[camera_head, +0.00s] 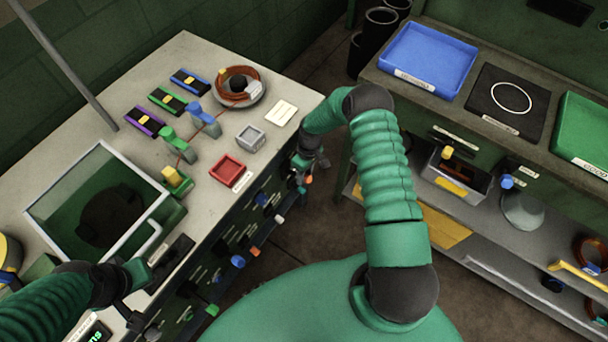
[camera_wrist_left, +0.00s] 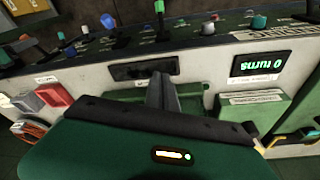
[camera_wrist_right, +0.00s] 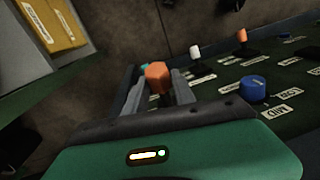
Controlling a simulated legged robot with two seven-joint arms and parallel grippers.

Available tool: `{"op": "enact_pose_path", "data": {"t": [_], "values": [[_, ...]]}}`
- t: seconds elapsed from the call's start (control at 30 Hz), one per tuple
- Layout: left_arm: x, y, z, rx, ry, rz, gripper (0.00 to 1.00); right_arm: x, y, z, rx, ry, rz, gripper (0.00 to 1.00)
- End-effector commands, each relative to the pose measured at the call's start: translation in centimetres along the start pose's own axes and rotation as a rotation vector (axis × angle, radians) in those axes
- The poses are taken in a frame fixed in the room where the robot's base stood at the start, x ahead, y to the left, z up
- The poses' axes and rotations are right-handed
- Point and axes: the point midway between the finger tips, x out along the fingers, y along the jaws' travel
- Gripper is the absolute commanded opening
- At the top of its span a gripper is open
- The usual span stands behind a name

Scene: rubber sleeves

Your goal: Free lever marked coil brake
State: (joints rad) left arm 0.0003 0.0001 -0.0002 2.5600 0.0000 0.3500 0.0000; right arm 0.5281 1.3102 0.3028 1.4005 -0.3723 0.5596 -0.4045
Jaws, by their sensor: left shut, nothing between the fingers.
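Levers with coloured knobs line the dark front panel (camera_head: 230,262) of the left bench. Their labels are too small or blurred for me to tell which says coil brake. My right gripper (camera_wrist_right: 158,92) is open, its fingers either side of an orange knob (camera_wrist_right: 157,72); I cannot tell whether they touch it. It also shows at the bench's right corner in the head view (camera_head: 303,172). A blue knob (camera_wrist_right: 253,88) stands to its right. My left gripper (camera_wrist_left: 163,94) is shut and empty over the bench top, by a black slotted plate (camera_wrist_left: 145,69).
A display (camera_wrist_left: 262,65) reads 0 turns. A shelf unit (camera_head: 395,88) stands right, across a floor gap.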

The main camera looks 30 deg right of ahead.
Motion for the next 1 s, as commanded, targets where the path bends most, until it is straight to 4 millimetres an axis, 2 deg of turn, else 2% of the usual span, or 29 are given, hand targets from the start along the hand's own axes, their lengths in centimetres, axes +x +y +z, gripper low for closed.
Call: {"op": "enact_pose_path", "data": {"t": [0.03,0.2,1.0], "values": [[0.00,0.02,0.00,0.001,0.000,0.000,0.00,0.04,-0.10,0.08,0.000,-0.003,-0.001,0.19],[0.00,0.02,0.00,0.001,0.000,0.000,0.00,-0.03,-0.09,0.07,0.000,-0.004,0.004,0.00],[-0.01,0.01,-0.01,0.000,0.000,0.000,0.00,-0.08,-0.23,0.00,0.002,-0.003,0.002,0.00]]}}
